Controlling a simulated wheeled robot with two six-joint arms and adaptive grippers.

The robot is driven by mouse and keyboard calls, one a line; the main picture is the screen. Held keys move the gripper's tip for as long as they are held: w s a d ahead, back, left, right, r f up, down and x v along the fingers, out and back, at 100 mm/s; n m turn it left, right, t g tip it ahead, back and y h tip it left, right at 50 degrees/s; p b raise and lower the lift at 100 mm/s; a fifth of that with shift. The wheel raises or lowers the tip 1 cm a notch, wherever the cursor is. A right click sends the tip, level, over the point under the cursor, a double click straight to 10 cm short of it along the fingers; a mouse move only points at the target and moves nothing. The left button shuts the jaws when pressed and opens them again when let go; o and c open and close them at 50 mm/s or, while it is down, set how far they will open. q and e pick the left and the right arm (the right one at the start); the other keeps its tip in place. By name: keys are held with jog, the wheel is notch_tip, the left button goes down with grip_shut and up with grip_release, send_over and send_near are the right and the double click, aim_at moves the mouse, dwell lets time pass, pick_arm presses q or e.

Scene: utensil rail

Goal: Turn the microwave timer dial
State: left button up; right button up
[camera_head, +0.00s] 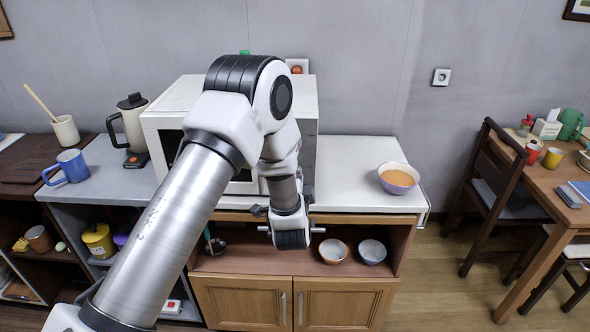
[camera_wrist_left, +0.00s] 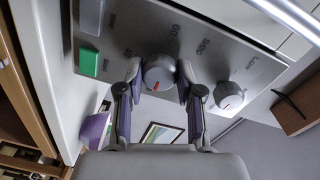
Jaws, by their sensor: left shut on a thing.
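The white microwave (camera_head: 300,97) stands on the counter in the head view, largely hidden behind my left arm. Its grey control panel (camera_wrist_left: 125,42) fills the upper part of the left wrist view. A round grey dial (camera_wrist_left: 158,72) with a red mark sits on the panel, with printed markings around it. My left gripper (camera_wrist_left: 160,80) is shut on this dial, one finger on each side. A second grey dial (camera_wrist_left: 228,95) lies to its right, apart from the fingers. In the head view my arm hides the panel and dials. My right gripper is not in view.
A bowl with orange contents (camera_head: 398,178) stands on the counter right of the microwave. A kettle (camera_head: 132,122) and blue mug (camera_head: 67,167) stand to the left. A green button (camera_wrist_left: 88,62) is on the panel. Two small bowls sit on the shelf below.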

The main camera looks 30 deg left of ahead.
pick_arm(q)
jog(key=shift+m, duration=0.4)
jog(key=o, duration=1.2)
jog(key=shift+c, duration=0.2)
jog(key=v, duration=1.2)
jog(key=shift+w+d, duration=0.1)
